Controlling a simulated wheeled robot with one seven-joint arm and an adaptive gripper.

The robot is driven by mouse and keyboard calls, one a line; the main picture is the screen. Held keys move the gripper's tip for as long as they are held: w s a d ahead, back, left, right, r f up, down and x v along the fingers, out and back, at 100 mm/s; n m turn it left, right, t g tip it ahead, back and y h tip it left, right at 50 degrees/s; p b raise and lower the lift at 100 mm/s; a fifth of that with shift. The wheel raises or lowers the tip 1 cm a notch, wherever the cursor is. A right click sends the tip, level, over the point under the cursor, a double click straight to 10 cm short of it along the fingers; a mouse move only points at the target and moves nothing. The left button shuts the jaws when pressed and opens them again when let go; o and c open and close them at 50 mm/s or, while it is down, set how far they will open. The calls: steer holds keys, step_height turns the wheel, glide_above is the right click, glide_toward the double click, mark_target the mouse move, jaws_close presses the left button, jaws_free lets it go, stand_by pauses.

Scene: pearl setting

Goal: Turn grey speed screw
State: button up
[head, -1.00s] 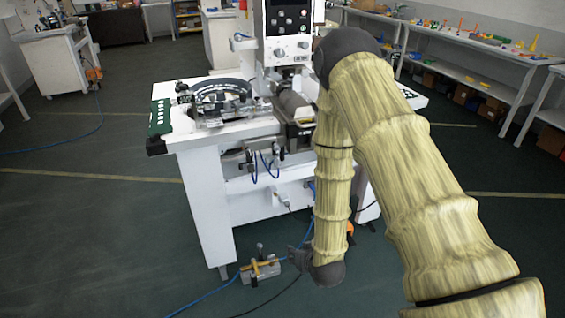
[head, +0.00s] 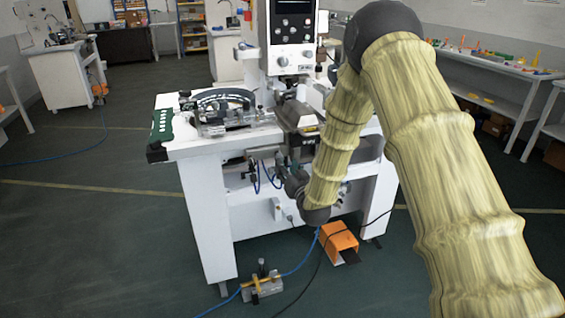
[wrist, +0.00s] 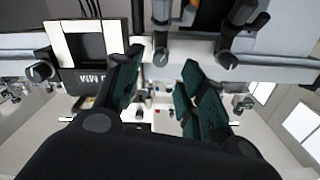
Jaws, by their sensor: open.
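In the wrist view, two grey screw-like fittings hang at the machine's edge, one near the middle (wrist: 160,50) and one to the right (wrist: 227,58). I cannot tell which, if either, is the speed screw. My gripper (wrist: 163,78) is open, with dark green finger pads spread apart and nothing seen between them. The middle fitting appears beyond the gap between the fingers. In the head view, my gripper (head: 292,178) is small and partly hidden, just below the front edge of the white machine table (head: 205,200).
The machine's control head (head: 293,30) rises behind the table, with knobs on its front. Blue hoses hang under the tabletop. An orange foot pedal (head: 340,243) and a small valve block (head: 262,285) lie on the floor. Open floor extends to the left.

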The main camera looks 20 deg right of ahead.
steer(key=shift+w+a, duration=0.1)
steer(key=shift+w, duration=2.35)
jaws_close()
